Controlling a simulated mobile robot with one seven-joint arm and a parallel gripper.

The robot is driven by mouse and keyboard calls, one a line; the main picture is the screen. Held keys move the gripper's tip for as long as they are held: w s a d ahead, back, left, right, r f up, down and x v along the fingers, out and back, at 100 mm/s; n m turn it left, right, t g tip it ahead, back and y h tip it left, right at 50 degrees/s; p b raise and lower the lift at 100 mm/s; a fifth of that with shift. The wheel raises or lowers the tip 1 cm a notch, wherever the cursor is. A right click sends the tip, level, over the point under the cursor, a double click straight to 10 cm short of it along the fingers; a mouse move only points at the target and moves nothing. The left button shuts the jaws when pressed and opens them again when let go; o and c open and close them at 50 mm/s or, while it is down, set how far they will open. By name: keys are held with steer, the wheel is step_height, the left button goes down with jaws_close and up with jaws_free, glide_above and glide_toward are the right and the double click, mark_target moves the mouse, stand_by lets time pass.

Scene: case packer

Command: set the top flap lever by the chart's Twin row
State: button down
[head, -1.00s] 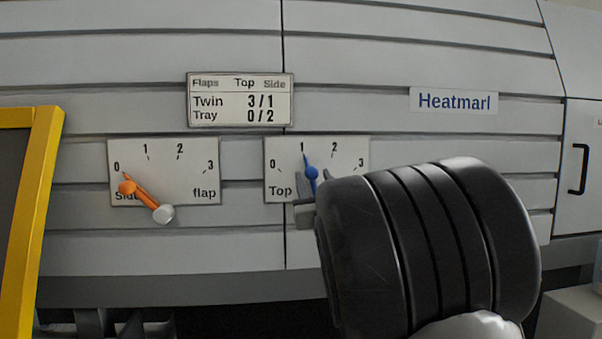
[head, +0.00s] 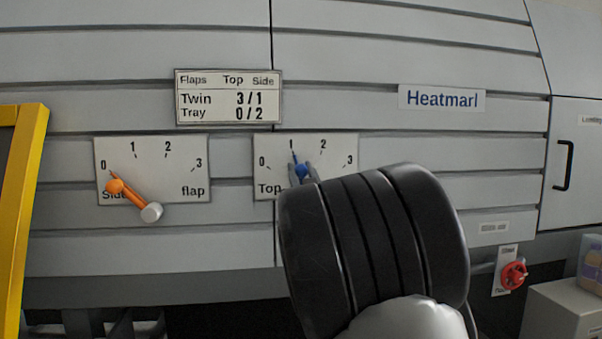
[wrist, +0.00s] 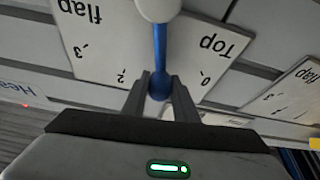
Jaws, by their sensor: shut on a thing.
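The chart (head: 228,97) in the head view reads Twin 3/1 and Tray 0/2, under the headings Top and Side. The blue top flap lever (head: 299,168) stands on the Top dial plate (head: 345,180), its pointer at 1. The dial's marks run 0 to 3. My gripper (head: 303,176) is at this lever, shut on it. In the wrist view, the fingers of my gripper (wrist: 160,82) flank the blue lever (wrist: 159,45), whose pale knob (wrist: 158,8) shows at the top edge. My wrist hides the lever's handle in the head view.
The Side flap dial (head: 165,160) is to the left, its orange lever (head: 133,199) pointing at 0. A yellow frame (head: 22,210) stands at the far left. A red knob (head: 514,275) and a door handle (head: 563,166) are at the right.

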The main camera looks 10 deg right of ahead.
steer(key=shift+d, duration=0.15)
steer(key=d+f+m+g+h+b, duration=0.2)
steer(key=d+m+h+b, duration=0.5)
steer(key=m, duration=0.9)
steer(key=shift+d+f+m+g+b, duration=0.35)
steer(key=shift+d+g+b, duration=0.4)
steer(key=shift+d, duration=0.6)
steer(key=shift+f, duration=0.15)
steer(key=c, duration=1.4)
jaws_free()
steer(key=shift+d, duration=0.1)
